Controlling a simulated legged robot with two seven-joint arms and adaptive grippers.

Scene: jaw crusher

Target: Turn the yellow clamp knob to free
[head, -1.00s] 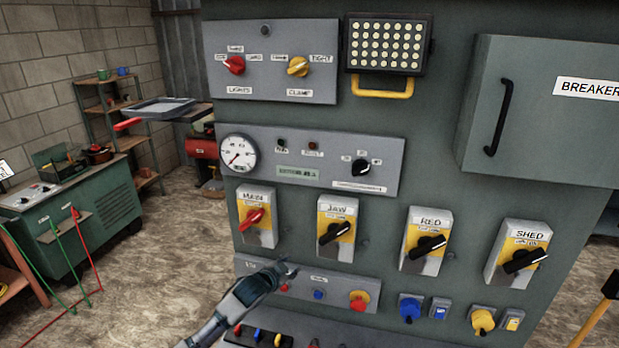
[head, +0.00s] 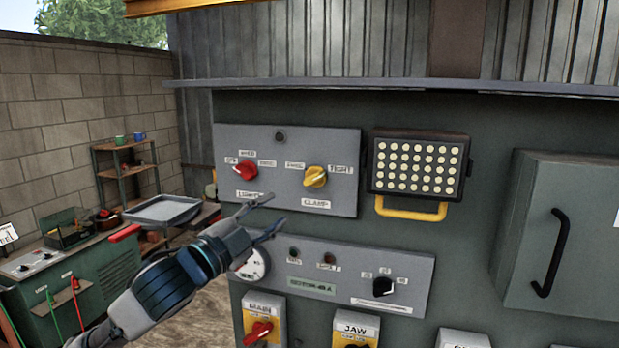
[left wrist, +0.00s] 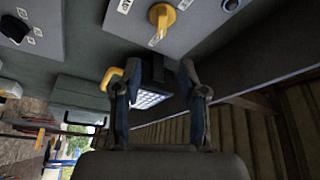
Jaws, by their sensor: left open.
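The yellow clamp knob (head: 315,177) sits on the upper grey panel (head: 338,150), above a CLAMP label. A TIGHT label is at its right, and a label too blurred to read surely is at its left. Its grip looks slanted toward the upper right. My left gripper (head: 272,213) is open and empty, below and left of the knob, apart from it. In the left wrist view the knob (left wrist: 162,16) is at the top, beyond the open fingers (left wrist: 160,68). My right gripper is not in view.
A red lights knob (head: 246,171) is left of the clamp knob. A lamp with a yellow handle (head: 411,209) juts out at the right. A lower panel (head: 345,265) has a gauge (head: 256,266) partly behind my gripper. A grey breaker box (head: 560,230) stands out farther right.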

